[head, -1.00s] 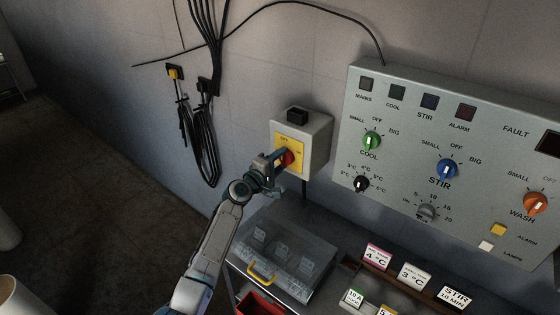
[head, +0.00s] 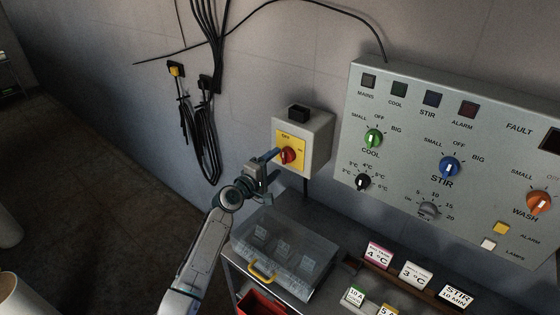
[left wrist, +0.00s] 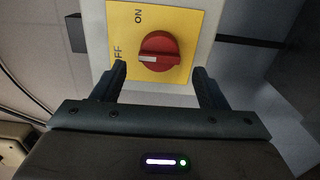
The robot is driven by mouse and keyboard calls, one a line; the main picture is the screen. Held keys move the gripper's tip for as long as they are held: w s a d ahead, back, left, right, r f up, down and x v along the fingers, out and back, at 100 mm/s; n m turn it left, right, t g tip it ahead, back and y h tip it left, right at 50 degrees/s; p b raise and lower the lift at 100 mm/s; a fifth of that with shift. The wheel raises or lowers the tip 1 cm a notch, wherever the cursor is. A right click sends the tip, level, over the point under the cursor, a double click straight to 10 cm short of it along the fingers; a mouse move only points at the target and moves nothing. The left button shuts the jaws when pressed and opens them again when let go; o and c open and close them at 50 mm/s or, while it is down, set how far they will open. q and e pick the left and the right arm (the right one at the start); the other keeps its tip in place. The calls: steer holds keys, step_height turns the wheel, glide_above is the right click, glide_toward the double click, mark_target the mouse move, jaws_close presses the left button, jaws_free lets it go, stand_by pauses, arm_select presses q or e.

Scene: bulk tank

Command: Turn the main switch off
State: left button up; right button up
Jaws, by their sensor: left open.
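The main switch is a red knob (head: 288,156) on a yellow plate (head: 300,167), on a grey wall box (head: 318,140). In the left wrist view the red knob (left wrist: 158,52) has its white mark pointing left, towards the OFF lettering. ON stands at the top of the plate (left wrist: 185,20) there. My left gripper (head: 271,168) is open and empty, a little in front of and below left of the knob. In the left wrist view its fingers (left wrist: 160,75) stand either side below the knob, apart from it. My right gripper is not in view.
A control panel (head: 400,150) with several knobs and lamps is right of the switch box. Below are a clear lidded case (head: 300,262) with a yellow handle, a red bin (head: 258,303) and label cards (head: 415,275). Black cables (head: 205,130) hang on the wall at left.

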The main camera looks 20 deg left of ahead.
arm_select(q)
steer(key=v, duration=0.7)
steer(key=shift+b, duration=0.4)
